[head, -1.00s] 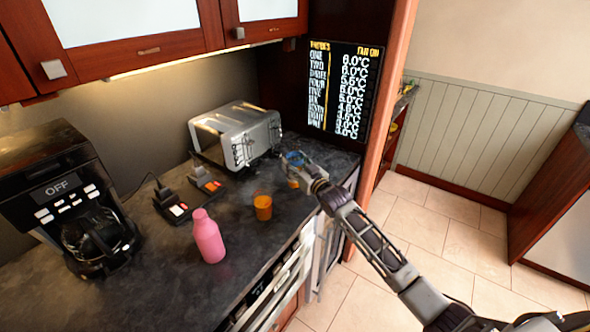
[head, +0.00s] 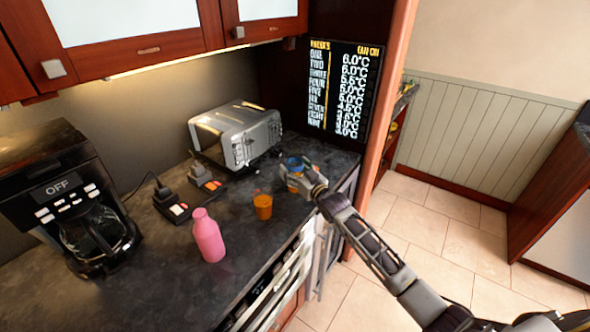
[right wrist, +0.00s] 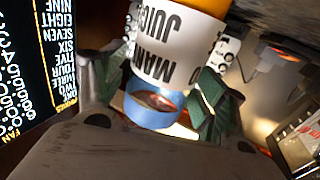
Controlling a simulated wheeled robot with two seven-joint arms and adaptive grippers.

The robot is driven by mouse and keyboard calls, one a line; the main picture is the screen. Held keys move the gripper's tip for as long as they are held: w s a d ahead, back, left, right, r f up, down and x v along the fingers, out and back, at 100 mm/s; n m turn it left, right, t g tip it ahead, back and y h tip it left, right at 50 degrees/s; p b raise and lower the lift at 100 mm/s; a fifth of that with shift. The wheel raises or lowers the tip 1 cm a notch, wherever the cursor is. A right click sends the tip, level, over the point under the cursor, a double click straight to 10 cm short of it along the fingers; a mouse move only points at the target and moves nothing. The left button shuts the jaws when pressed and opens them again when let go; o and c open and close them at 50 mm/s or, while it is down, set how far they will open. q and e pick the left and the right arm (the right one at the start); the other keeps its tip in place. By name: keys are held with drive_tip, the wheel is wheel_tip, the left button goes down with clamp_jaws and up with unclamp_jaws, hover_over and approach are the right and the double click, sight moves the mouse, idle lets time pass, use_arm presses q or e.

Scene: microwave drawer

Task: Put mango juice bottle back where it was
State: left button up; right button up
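The mango juice bottle, with its blue cap (head: 294,161), stands on the dark counter at the back right in the head view. In the right wrist view the bottle's white label (right wrist: 165,45) reads mango juice. The orange body is above the label in the picture and the blue cap is nearest the camera. My right gripper (head: 297,178) is at the bottle, with a green-padded finger on each side of it. I cannot tell whether the pads press on it. My left gripper is not in view.
A small orange cup (head: 263,206) stands close left of the bottle. A pink bottle (head: 208,236), a toaster (head: 238,134) and a coffee maker (head: 70,200) also stand on the counter (head: 160,290). A temperature panel (head: 342,90) is behind. The counter ends at the right edge.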

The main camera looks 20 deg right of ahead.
drive_tip(key=shift+r, duration=0.15)
drive_tip(key=shift+s, duration=0.1)
drive_tip(key=shift+b+v, duration=0.35)
drive_tip(key=shift+v, duration=5.55)
